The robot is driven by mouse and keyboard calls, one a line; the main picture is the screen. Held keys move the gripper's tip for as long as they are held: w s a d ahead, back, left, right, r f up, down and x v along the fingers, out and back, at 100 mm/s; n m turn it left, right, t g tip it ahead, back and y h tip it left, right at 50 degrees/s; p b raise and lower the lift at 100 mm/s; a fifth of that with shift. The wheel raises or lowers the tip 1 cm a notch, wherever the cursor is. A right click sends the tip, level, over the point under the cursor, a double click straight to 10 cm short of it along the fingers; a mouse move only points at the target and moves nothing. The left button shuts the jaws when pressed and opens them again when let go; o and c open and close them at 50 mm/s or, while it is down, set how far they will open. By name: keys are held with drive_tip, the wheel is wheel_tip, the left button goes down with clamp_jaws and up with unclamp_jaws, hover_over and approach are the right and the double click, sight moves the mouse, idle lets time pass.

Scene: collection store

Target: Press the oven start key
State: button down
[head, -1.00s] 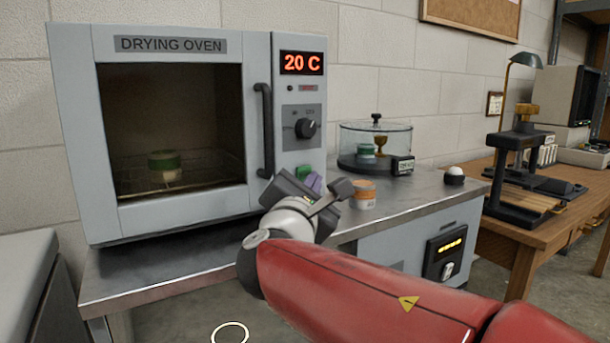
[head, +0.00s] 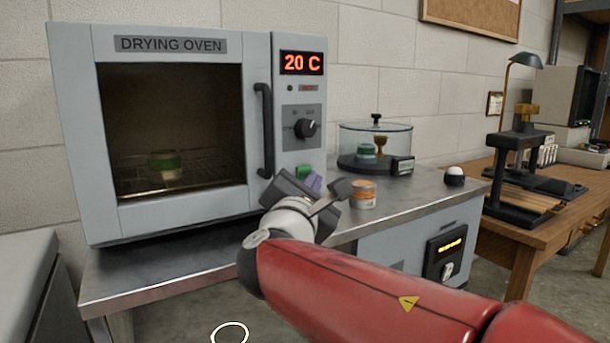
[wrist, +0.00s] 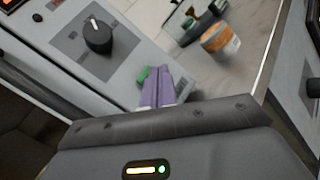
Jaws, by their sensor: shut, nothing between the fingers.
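The drying oven (head: 160,213) stands on a metal bench with its door closed. Its red display reads 20 C. The green start key (head: 303,172) is low on the right-hand control panel, below the dark knob (head: 305,128). My gripper (head: 315,182) has its purple fingers shut with nothing between them, right beside the key. In the wrist view the fingertips (wrist: 158,73) partly cover the green key (wrist: 143,75); the knob (wrist: 98,36) is up and left of them. I cannot tell whether the fingertips touch the key.
A green-lidded jar (head: 165,165) is inside the oven. Right of my gripper on the bench are an orange-and-white jar (head: 363,195) and a glass desiccator (head: 350,140). A wooden table (head: 500,235) with a press stands farther right. The bench front left of my arm is clear.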

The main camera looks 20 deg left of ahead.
idle(0.3)
drive_tip(key=shift+w+a, duration=0.25)
drive_tip(key=shift+a, duration=0.05)
drive_tip(key=shift+w+a, duration=0.3)
drive_tip(key=shift+a, duration=0.05)
idle(0.7)
idle(0.3)
drive_tip(key=shift+s+d+b, duration=0.25)
drive_tip(key=shift+d+b, duration=0.05)
drive_tip(key=shift+b, duration=0.1)
drive_tip(key=shift+s+d, duration=0.35)
drive_tip(key=shift+s+d+b, duration=0.65)
drive_tip(key=shift+s+d, duration=0.15)
drive_tip(key=shift+d, duration=0.2)
drive_tip(key=shift+s+d+b, duration=0.65)
drive_tip(key=shift+s+d, duration=0.15)
drive_tip(key=shift+d, duration=0.15)
